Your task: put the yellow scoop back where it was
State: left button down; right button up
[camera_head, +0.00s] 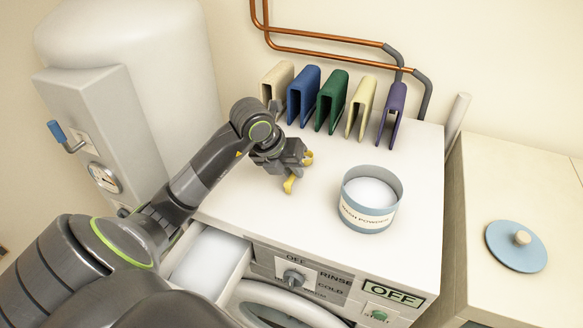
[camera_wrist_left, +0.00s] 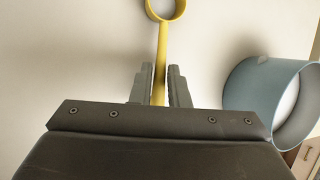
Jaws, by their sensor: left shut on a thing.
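The yellow scoop (camera_head: 290,184) is in my left gripper (camera_head: 300,158), above the white washing machine top (camera_head: 250,200). In the left wrist view the fingers (camera_wrist_left: 158,75) are shut on the handle of the scoop (camera_wrist_left: 161,48), and its round end is at the top edge, partly cut off. The blue tub of wash powder (camera_head: 368,217) stands open to the right of the gripper, with white powder inside. The tub (camera_wrist_left: 250,88) also shows at the right in the left wrist view, apart from the scoop. My right gripper is not in view.
Several upright coloured holders, among them a blue one (camera_head: 303,95) and a green one (camera_head: 331,100), stand along the back. A blue lid (camera_head: 516,247) lies on the right cabinet (camera_head: 525,170). The detergent drawer (camera_head: 237,272) is pulled out in front. The machine top's middle is clear.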

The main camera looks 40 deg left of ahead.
pick_arm(q)
jog(key=shift+f, duration=0.2)
jog(key=c, duration=1.4)
grip_release()
jog(key=shift+r, duration=0.1)
